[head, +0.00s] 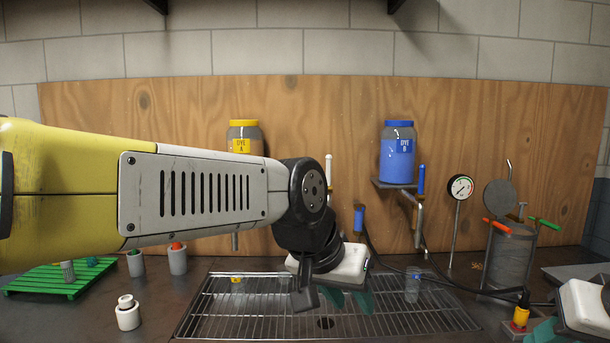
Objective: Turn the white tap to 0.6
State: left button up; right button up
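The white tap (329,168) shows as an upright white handle in front of the wooden backboard. Its lower part and body are hidden behind my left arm. My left gripper (349,300) hangs in front of and below the handle, over the wire grate, with its green fingers pointing down. The fingers are apart with nothing visible between them, and the gripper is clear of the white handle. My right gripper (553,331) is only partly in view at the lower right corner; its fingertips are cut off by the frame edge.
A yellow-lidded dye jar (243,138) and a blue-lidded dye jar (397,153) stand at the back. A blue tap handle (421,179) is right of the blue jar. A gauge (460,187) and a lidded metal pot (509,255) stand right. A wire grate (420,318) covers the centre.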

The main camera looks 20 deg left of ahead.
aim_at(329, 158)
jog(key=i+l+u, duration=0.15)
jog(key=u, duration=0.3)
jog(key=i+l+u, duration=0.35)
jog(key=u, duration=0.15)
jog(key=i+l+u, duration=0.15)
jog(key=l+u, duration=0.3)
jog(key=j, duration=0.1)
